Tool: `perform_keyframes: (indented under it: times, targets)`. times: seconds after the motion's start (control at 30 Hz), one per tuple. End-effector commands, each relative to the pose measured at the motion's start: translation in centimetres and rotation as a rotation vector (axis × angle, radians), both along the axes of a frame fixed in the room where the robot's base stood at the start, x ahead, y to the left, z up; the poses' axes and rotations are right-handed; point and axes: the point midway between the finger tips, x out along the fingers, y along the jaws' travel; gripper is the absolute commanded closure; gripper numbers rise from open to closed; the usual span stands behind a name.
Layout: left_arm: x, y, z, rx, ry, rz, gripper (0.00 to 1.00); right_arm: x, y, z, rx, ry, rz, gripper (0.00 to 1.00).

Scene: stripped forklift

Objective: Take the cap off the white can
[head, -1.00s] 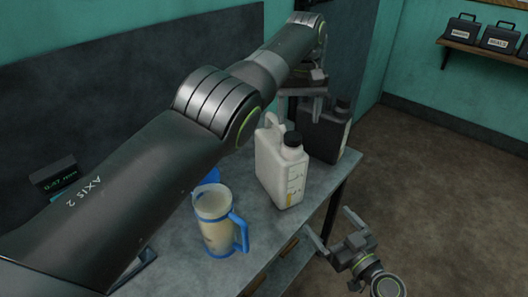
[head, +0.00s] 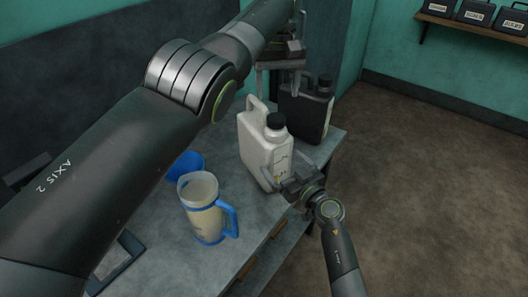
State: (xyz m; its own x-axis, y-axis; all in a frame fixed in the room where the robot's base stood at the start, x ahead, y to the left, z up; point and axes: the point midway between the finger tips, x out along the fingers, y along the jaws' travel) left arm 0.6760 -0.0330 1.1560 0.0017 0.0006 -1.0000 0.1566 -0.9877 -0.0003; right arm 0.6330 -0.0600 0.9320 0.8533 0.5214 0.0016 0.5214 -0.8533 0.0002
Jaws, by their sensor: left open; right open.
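The white can (head: 256,147) stands upright on the grey workbench, with its black cap (head: 275,121) on its neck. My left gripper (head: 280,84) is open and points down above and behind the can, near the dark can; its fingers are apart from the cap. My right gripper (head: 284,174) is open at the right side of the white can's body, low and close to it. I cannot tell whether its fingers touch the can. My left arm crosses the upper left of the view.
A black can (head: 305,110) stands just behind the white one. A clear jug with a blue handle (head: 205,208) and a blue container (head: 186,165) stand in front on the workbench (head: 172,254). A shelf with black cases (head: 470,24) is on the far wall. The floor at right is clear.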

Motion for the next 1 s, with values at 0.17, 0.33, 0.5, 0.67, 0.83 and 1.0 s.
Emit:
perform_keyframes:
  times: [0.17, 0.33, 0.5, 0.67, 0.83, 1.0]
  targets:
    - [0.0, 0.0, 0.0, 0.000, 0.000, 0.000, 0.33, 2.2, 1.4, 0.1, 0.001, 0.001, 0.002, 0.00]
    - [0.0, 0.0, 0.0, 0.000, 0.000, 0.000, 0.33, 3.4, 2.1, 0.1, 0.001, 0.000, 0.001, 0.00]
    - [0.0, 0.0, 0.0, 0.000, 0.000, 0.000, 0.33, 3.8, 2.3, 0.0, -0.001, 0.001, 0.000, 0.00]
    - [0.0, 0.0, 0.0, 0.000, 0.000, 0.000, 0.33, 3.8, 2.3, 0.0, 0.000, 0.000, 0.000, 0.00]
    - [0.0, 0.0, 0.0, 0.000, 0.000, 0.000, 0.33, 3.8, 2.3, 0.0, 0.000, 0.000, 0.000, 0.12]
    - [0.0, 0.0, 0.0, 0.000, 0.000, 0.000, 0.33, 3.7, 2.3, 0.0, 0.001, 0.001, 0.000, 0.34]
